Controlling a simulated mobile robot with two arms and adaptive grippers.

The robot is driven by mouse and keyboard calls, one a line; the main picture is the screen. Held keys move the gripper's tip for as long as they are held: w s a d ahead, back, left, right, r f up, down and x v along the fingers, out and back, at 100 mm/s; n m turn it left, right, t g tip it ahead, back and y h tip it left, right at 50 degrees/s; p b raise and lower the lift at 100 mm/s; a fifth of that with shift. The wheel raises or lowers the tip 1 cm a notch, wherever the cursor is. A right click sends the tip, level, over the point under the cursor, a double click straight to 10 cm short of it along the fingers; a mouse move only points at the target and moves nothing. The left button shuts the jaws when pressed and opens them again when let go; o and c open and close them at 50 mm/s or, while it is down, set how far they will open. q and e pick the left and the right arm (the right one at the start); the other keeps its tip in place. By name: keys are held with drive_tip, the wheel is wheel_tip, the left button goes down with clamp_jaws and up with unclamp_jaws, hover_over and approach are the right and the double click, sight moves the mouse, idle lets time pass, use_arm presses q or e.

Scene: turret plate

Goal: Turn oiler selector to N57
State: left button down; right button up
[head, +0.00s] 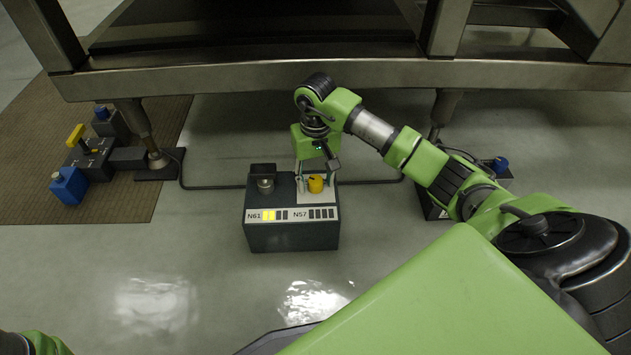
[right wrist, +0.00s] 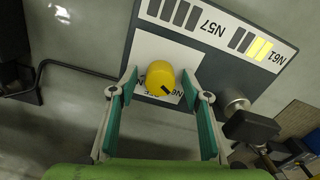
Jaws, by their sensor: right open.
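The oiler box (head: 292,238) is a dark grey unit on the floor, with N61 and N57 labels along its front. Its yellow selector knob (head: 315,184) stands on a white plate at the right of the top. In the right wrist view the knob (right wrist: 158,74) has a black mark pointing to the lower right of the picture, and print on the plate is partly hidden. My right gripper (right wrist: 159,81) is open, with its fingers on either side of the knob; contact cannot be told. My left gripper is not in view.
Yellow bars (head: 269,215) are lit beside N61; those beside N57 (head: 321,213) are dark. A metal fitting and black block (head: 263,176) stand left of the knob. A metal frame (head: 340,75) spans behind. A blue-and-yellow valve unit (head: 88,155) lies left. Floor in front is clear.

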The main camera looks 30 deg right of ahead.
drive_tip(key=c, duration=1.1)
drive_tip(key=shift+r, duration=0.1)
